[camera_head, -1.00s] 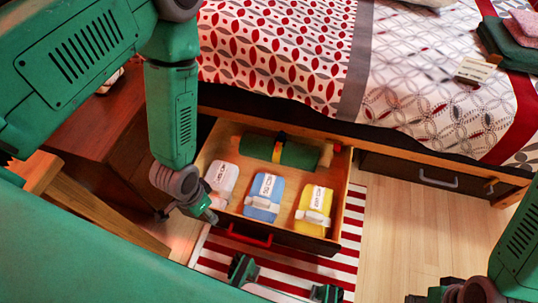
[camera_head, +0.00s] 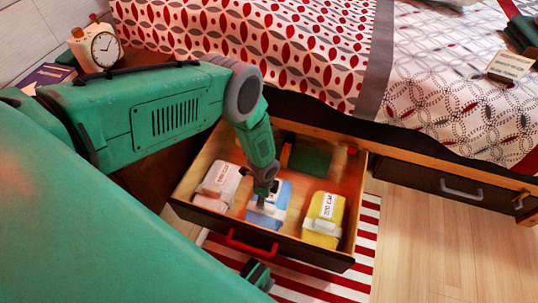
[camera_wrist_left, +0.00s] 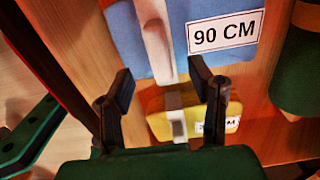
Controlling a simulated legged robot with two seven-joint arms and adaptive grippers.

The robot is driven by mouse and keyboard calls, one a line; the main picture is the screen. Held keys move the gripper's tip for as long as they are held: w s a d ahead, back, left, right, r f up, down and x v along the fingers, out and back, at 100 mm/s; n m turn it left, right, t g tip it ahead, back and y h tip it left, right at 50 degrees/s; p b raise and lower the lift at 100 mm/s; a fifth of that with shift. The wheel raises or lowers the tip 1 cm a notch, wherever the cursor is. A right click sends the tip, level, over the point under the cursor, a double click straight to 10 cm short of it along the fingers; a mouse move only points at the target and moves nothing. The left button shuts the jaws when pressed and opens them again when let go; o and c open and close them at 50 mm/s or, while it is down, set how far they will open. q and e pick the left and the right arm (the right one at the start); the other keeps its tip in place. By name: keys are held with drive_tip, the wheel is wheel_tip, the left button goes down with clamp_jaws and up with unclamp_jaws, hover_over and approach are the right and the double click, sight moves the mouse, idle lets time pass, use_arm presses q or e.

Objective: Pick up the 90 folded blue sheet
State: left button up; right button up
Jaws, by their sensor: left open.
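The folded blue sheet (camera_head: 270,208) lies in the middle of the open drawer, partly hidden in the head view by my left gripper (camera_head: 262,194). The left wrist view shows the blue sheet (camera_wrist_left: 127,45) close up, with a white strap and a "90 CM" label. My left gripper (camera_wrist_left: 162,80) is open and empty there. Its fingers point toward the sheet's lower edge, with the yellow bundle (camera_wrist_left: 153,104) partly seen between and behind them. I cannot tell whether a fingertip touches the blue sheet.
The drawer (camera_head: 292,246) also holds a white bundle (camera_head: 217,186) at left, a yellow bundle (camera_head: 323,214) at right and a green roll (camera_head: 309,161) behind. The bed (camera_head: 250,45) overhangs its back. A nightstand with a clock (camera_head: 104,47) stands at left.

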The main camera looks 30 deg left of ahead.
sight(266, 205)
use_arm(q)
drive_tip(key=shift+f, duration=0.65)
drive_tip(key=shift+d+f+b, duration=0.2)
drive_tip(key=shift+f+b, duration=0.2)
drive_tip(key=shift+f, duration=0.05)
wheel_tip(266, 205, down, 4)
drive_tip(key=shift+s+d+r+b, duration=0.1)
drive_tip(key=shift+d+b, duration=0.05)
drive_tip(key=shift+b, duration=1)
drive_tip(key=shift+f, duration=0.35)
drive_tip(key=shift+r, duration=0.1)
clamp_jaws()
